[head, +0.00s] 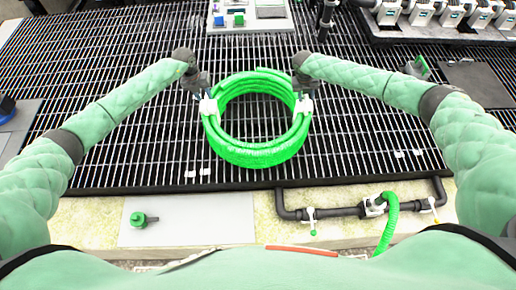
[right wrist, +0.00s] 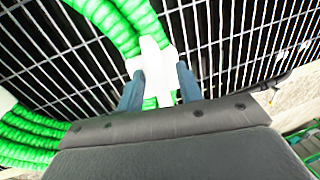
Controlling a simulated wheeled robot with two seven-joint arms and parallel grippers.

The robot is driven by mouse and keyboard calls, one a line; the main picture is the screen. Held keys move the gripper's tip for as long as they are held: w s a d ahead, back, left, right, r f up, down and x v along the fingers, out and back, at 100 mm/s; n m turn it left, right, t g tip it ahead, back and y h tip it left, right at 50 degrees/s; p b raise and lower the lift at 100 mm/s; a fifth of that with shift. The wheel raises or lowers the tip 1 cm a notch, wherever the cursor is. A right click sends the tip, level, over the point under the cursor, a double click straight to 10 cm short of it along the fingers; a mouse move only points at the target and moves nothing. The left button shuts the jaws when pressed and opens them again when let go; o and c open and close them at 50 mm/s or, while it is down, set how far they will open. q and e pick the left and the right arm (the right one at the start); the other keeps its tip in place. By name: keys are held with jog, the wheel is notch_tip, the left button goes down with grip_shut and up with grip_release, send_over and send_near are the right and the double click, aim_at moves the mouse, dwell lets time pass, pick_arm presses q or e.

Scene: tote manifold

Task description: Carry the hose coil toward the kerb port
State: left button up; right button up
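The bright green hose coil (head: 258,155) is a round stack of loops with white tabs at its left and right sides, over the dark grating. My left gripper (head: 206,98) is at the left tab and appears shut on it. My right gripper (head: 302,96) is at the right tab. In the right wrist view the right fingers (right wrist: 160,88) stand either side of the white tab (right wrist: 155,65), close against it. The kerb port (head: 374,207) appears to be the fitting on the black pipe at lower right, with a short green hose. I cannot tell the coil's height above the grating.
The black pipe (head: 330,212) with white valves runs along the pale kerb (head: 85,222). A grey plate (head: 188,219) with a green fitting (head: 139,219) lies at lower left. A panel with blue and green parts (head: 248,22) stands behind the coil. Grating between coil and kerb is mostly clear.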

pick_arm(q)
notch_tip(320, 180, up, 8)
jog(key=a, duration=0.1)
jog(key=shift+a, duration=0.3)
pick_arm(e)
notch_tip(320, 180, up, 12)
jog(key=a, duration=0.2)
jog(key=shift+a, duration=0.15)
jog(key=shift+f, duration=0.2)
dwell(0.3)
